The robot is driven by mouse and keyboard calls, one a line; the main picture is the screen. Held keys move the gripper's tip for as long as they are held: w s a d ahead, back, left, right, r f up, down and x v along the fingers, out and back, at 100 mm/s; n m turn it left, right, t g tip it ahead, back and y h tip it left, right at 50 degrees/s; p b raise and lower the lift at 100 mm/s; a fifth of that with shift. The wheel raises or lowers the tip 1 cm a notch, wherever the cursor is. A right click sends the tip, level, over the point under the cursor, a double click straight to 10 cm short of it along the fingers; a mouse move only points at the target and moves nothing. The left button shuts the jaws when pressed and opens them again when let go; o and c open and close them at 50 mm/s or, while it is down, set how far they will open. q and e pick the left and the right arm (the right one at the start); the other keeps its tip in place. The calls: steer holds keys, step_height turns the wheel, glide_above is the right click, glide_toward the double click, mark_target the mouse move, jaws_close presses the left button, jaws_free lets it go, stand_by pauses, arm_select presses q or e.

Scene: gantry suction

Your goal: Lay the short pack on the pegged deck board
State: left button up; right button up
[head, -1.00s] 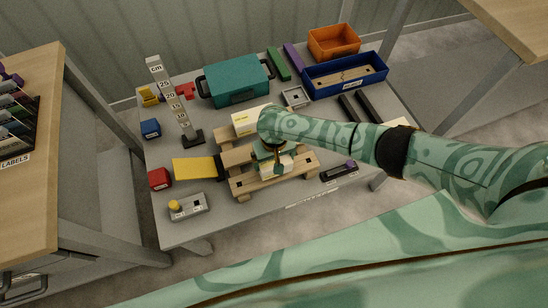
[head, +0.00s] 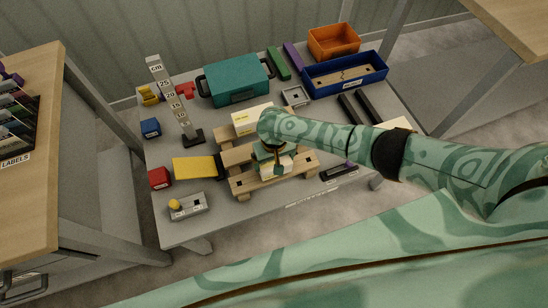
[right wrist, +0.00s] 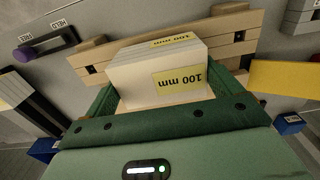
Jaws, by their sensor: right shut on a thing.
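My right gripper (head: 272,158) is shut on the short pack (head: 277,168), a pale block with a yellow label. In the right wrist view the pack (right wrist: 160,72) reads "100 mm" and sits between the green fingers of the gripper (right wrist: 165,92). The pack is at the front wooden deck board (head: 246,184) of a small pallet, near its middle. In the right wrist view the board (right wrist: 236,50) runs behind the pack, with wooden pegs (right wrist: 90,43) and dark square holes. Whether the pack touches the board is hidden. My left gripper is not in view.
Another pale pack (head: 250,119) lies on the pallet's back part. A yellow plate (head: 194,168) and a control box (head: 188,207) stand left. A height gauge (head: 172,95), teal case (head: 237,82) and blue tray (head: 345,80) stand behind.

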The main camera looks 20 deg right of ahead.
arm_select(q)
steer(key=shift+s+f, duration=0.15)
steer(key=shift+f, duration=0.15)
arm_select(e)
steer(key=shift+f, duration=0.55)
steer(key=o, duration=0.9)
steer(key=shift+c, duration=0.2)
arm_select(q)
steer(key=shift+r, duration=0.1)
arm_select(e)
steer(key=shift+r, duration=0.1)
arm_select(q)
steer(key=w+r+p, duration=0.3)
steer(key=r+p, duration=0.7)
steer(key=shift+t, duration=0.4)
arm_select(e)
step_height(320, 180, up, 16)
